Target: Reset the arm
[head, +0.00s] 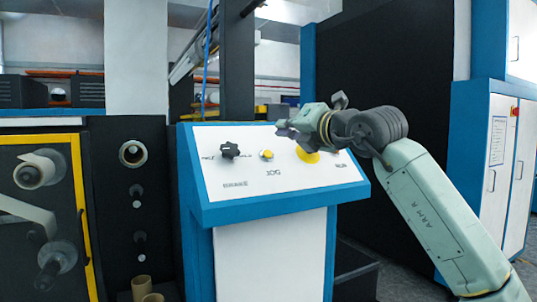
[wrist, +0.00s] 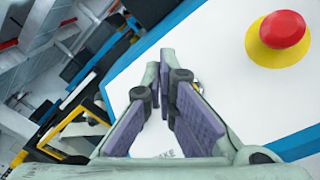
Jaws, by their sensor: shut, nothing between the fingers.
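My arm (head: 435,215) reaches in from the right in the head view, its forearm rising to a bent wrist. My gripper (head: 284,128) is in front of the upper part of the sloped control panel (head: 300,185) and points left. In the wrist view the fingertips of my gripper (wrist: 167,65) come together with nothing held. A red button on a yellow base (wrist: 284,30) lies to the right of the fingers there. In the head view only the yellow base (head: 308,157) shows, below the gripper; the red button is hidden.
The panel also carries a black knob (head: 230,150) and a small yellow button (head: 266,154). A machine with a yellow frame (head: 84,215) and rolls stands at the left. White and blue cabinets (head: 497,150) stand at the right, close behind my arm.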

